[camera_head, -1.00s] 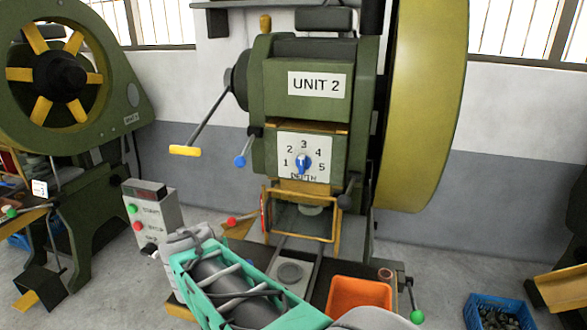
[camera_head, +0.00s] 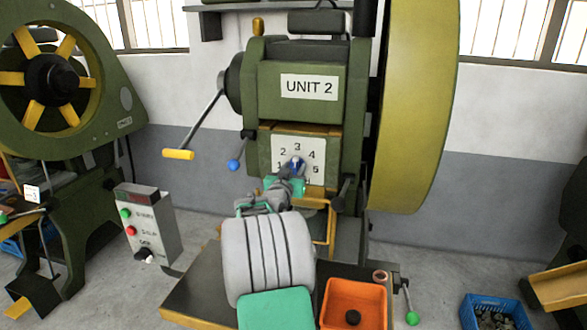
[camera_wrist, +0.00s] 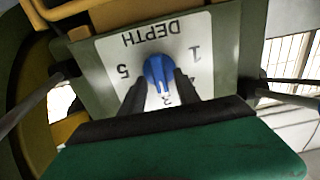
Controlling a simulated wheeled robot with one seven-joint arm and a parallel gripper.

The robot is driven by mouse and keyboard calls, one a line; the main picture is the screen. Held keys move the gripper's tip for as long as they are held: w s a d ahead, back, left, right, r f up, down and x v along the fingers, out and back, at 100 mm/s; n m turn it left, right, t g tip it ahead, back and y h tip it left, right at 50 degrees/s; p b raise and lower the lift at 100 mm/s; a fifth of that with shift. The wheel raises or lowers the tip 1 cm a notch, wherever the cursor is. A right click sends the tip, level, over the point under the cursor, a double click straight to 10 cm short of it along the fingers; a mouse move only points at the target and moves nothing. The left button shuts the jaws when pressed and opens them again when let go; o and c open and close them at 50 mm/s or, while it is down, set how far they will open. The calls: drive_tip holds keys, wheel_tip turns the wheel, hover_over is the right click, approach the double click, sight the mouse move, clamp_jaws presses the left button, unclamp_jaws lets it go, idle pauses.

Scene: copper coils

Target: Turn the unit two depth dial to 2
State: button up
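The unit two depth dial is a blue knob (camera_head: 297,165) on a white plate (camera_head: 285,150) numbered 1 to 5, below the UNIT 2 sign (camera_head: 309,87). In the wrist view the plate appears upside down and the blue knob (camera_wrist: 157,70) has a white line pointing roughly at 3. My gripper (camera_head: 296,173) is at the dial, covering the plate's lower part in the head view. In the wrist view my gripper (camera_wrist: 160,85) has its two dark fingers apart, one on each side of the knob. Whether they touch it is unclear.
A yellow-handled lever (camera_head: 178,154) and a blue-tipped lever (camera_head: 234,165) stick out left of the dial. A yellow guard frame (camera_head: 331,225) stands below it. A control box (camera_head: 148,222) stands left; an orange bin (camera_head: 355,300) sits on the bench at right.

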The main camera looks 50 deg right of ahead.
clamp_jaws()
idle(0.3)
idle(0.3)
